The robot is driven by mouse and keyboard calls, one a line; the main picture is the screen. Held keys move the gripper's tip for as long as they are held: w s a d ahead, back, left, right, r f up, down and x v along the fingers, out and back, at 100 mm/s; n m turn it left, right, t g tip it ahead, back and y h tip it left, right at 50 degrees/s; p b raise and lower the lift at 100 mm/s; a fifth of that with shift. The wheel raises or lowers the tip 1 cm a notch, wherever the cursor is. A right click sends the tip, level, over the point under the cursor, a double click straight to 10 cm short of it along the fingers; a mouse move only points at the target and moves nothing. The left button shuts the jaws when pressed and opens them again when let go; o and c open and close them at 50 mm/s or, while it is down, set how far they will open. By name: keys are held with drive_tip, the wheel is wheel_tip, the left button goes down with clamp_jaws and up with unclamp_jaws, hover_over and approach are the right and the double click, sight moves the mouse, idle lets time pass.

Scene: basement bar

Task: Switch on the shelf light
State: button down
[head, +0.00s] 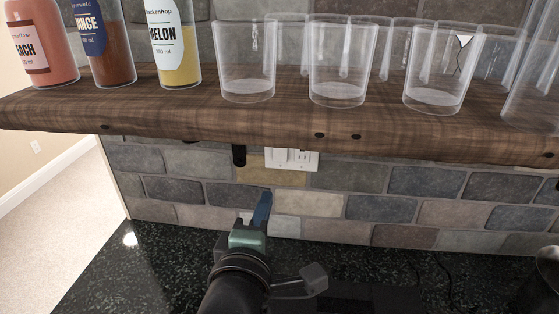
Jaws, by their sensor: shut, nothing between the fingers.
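A white wall plate (306,159) with what looks like a switch on its left and an outlet on its right is set in the stone wall, just under the wooden shelf. The shelf hides part of its top edge. My gripper (264,196) is shut and empty, with its blue fingers pointing up toward the wall. The fingertips are below and a little left of the plate, apart from it in the picture. The exact gap to the wall is hard to tell. No shelf light shows in view.
The wooden shelf (180,112) overhangs the plate and carries three bottles (176,50) and several clear glasses (248,65). A small black fitting (239,155) hangs left of the plate. The dark counter (150,265) is clear at left; a dark vessel stands at far right.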

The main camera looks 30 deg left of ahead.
sight(280, 160)
drive_tip(key=p+x, duration=0.2)
drive_tip(key=x, duration=1.2)
drive_tip(key=shift+w, duration=0.15)
drive_tip(key=shift+f, duration=0.15)
drive_tip(key=shift+w+a+f+b, duration=0.15)
drive_tip(key=shift+w+f+b, duration=0.2)
drive_tip(key=shift+b, duration=0.65)
drive_tip(key=shift+r+p, duration=0.3)
drive_tip(key=shift+p, duration=0.1)
drive_tip(key=shift+s, duration=0.2)
